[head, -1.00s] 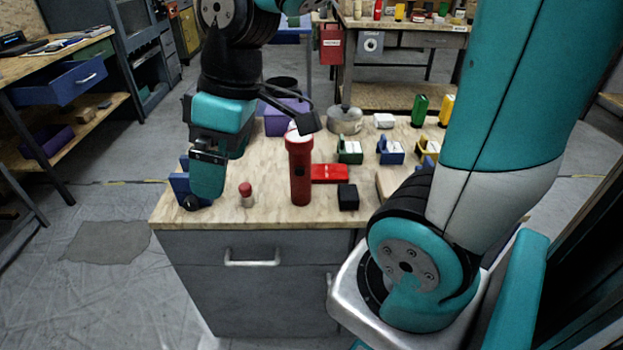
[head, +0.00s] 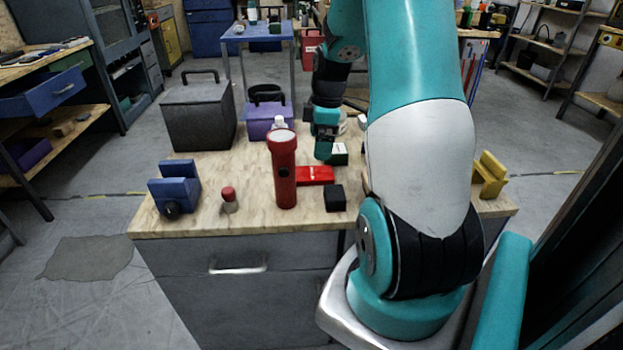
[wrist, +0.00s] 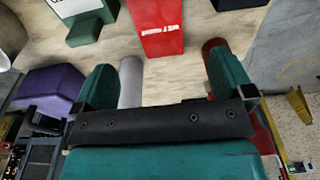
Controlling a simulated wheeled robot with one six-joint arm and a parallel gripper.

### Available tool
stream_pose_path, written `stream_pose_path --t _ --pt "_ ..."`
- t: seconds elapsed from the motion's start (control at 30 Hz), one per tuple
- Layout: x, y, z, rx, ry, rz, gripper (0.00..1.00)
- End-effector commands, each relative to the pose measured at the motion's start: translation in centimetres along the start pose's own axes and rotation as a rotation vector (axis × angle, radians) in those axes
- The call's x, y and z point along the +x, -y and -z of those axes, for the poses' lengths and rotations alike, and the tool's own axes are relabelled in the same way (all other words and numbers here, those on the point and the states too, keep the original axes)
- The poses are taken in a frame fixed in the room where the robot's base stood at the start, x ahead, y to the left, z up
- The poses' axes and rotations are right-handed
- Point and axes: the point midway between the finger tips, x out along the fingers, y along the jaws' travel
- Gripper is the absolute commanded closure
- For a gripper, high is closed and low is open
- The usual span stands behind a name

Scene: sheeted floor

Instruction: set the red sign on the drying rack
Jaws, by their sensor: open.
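The red sign (head: 315,175), a flat red piece with white lettering, lies on the wooden bench top behind the small black block. It also shows at the top middle of the wrist view (wrist: 158,25). My gripper (head: 324,148) points down over the bench, just behind the sign and close to a green-and-white block (head: 338,154). In the wrist view my gripper's teal fingers (wrist: 163,85) stand wide apart, with nothing held between them. The sign is beyond the fingertips, apart from them. I cannot make out a drying rack in either view.
A red flashlight (head: 284,170) stands upright left of the sign. A black block (head: 335,198), a red-topped peg (head: 229,200) and a blue holder (head: 175,190) are on the bench. A purple box (head: 262,120) sits behind. My arm hides the bench's right part.

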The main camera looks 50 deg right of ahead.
Motion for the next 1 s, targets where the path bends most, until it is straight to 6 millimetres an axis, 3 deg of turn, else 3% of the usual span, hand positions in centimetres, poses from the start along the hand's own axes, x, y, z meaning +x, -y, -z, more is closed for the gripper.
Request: stream_pose_path --t 0.1,0.37,0.63,0.97,1.0 --pt "2.5 0.1 0.0 -0.001 0.001 0.004 0.01" --pt "4.4 0.0 0.2 -0.001 0.0 0.002 0.01" --pt "8.4 -0.1 0.7 -0.001 0.0 0.003 0.01" --pt "9.1 -0.1 0.7 0.0 0.0 0.0 0.01" --pt "9.1 -0.1 0.7 0.0 0.0 0.0 0.1"
